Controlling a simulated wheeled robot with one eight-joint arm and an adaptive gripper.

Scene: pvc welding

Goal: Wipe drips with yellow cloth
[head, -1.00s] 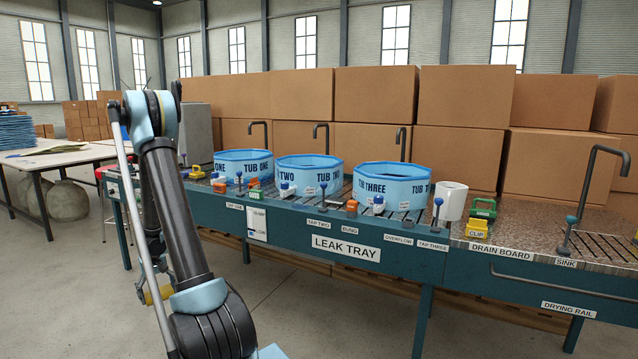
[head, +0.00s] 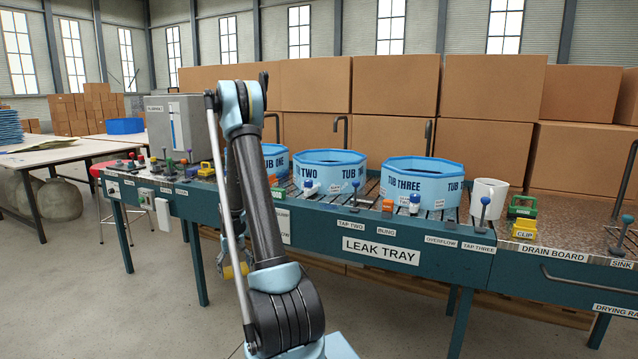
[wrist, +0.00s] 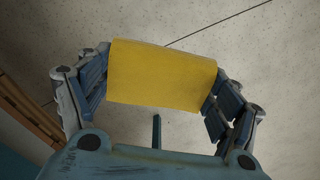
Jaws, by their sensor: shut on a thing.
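The yellow cloth (wrist: 162,75) is held between the two fingers of my gripper (wrist: 160,88) in the wrist view, with bare floor below it. In the head view a bit of the yellow cloth (head: 236,271) shows low beside my arm, in front of the bench and below its top. My gripper is mostly hidden behind my arm there. The leak tray (head: 405,275) carries blue tubs one (head: 275,160), two (head: 330,172) and three (head: 420,185). I cannot make out any drips on the tray or bench.
A white cylinder (head: 488,200), a green clip (head: 522,207) and a yellow clip (head: 524,229) stand right of tub three. Blue-knobbed taps line the front edge. The drain board (head: 580,215) is at right. A grey cabinet (head: 180,125) stands at left. Floor before the bench is clear.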

